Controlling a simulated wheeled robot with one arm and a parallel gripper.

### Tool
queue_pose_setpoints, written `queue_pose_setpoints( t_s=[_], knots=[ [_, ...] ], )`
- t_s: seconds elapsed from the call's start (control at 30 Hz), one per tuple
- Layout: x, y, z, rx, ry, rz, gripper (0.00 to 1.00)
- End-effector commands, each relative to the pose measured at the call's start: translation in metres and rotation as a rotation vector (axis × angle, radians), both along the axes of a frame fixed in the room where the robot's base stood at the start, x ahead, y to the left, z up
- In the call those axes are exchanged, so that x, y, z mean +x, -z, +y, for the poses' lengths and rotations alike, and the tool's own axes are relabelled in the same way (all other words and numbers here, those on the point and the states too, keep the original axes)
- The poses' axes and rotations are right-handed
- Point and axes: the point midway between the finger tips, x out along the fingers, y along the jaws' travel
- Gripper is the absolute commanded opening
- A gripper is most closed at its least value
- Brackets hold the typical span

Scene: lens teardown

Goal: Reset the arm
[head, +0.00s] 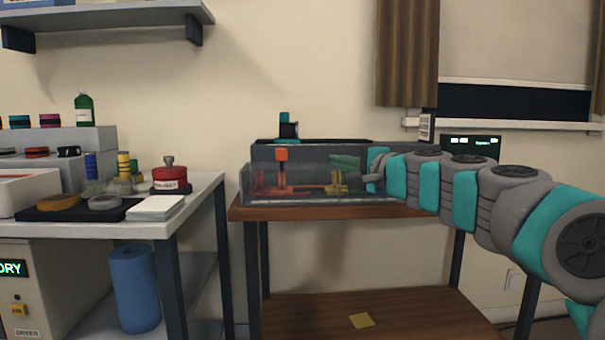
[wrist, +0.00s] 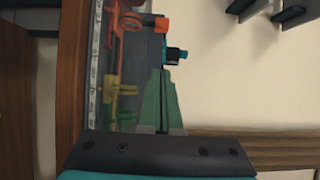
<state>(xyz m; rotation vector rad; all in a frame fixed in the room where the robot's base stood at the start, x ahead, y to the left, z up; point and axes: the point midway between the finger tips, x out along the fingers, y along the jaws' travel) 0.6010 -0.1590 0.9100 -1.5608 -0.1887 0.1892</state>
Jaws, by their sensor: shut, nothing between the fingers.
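My arm (head: 470,185) reaches in from the right of the head view, stretched out to the left. My gripper (head: 371,180) is at its far end, at the right end of a clear-walled case (head: 215,0) is not its place; the case front shows here (head: 330,195). The gripper is shut and empty.
The case stands on a wooden bench (head: 350,212) and shows orange, yellow and green parts inside. A white table (head: 150,228) at left bears a red pot (head: 170,180), a dark tray (head: 70,212) and small bottles. A shelf (head: 110,17) hangs above.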

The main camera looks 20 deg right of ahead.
Motion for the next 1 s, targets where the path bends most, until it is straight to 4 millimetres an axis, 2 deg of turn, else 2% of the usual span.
queue_pose_setpoints(
  t_s=[0.13, 0.23, 0.37, 0.4, 0.47, 0.5, 0.6, 0.67, 0.7, 0.77, 0.83, 0.93, 1.0],
  knots=[
    [-0.001, 0.001, 0.004, -0.007, -0.008, 0.004, 0.0],
    [-0.003, 0.007, 0.027, -0.051, -0.051, 0.03, 0.0],
    [-0.015, 0.032, 0.088, -0.174, -0.173, 0.104, 0.0],
    [-0.022, 0.045, 0.112, -0.226, -0.225, 0.137, 0.0],
    [-0.037, 0.066, 0.145, -0.309, -0.304, 0.188, 0.0],
    [-0.048, 0.082, 0.165, -0.362, -0.356, 0.226, 0.0],
    [-0.084, 0.125, 0.207, -0.502, -0.489, 0.325, 0.0],
    [-0.11, 0.152, 0.225, -0.588, -0.567, 0.391, 0.0],
    [-0.13, 0.171, 0.235, -0.644, -0.622, 0.437, 0.0],
    [-0.159, 0.197, 0.243, -0.729, -0.695, 0.509, 0.0],
    [-0.199, 0.227, 0.247, -0.826, -0.784, 0.599, 0.0],
    [-0.257, 0.265, 0.238, -0.957, -0.903, 0.74, 0.0],
    [-0.295, 0.285, 0.224, -1.043, -0.971, 0.834, 0.0]
  ],
)
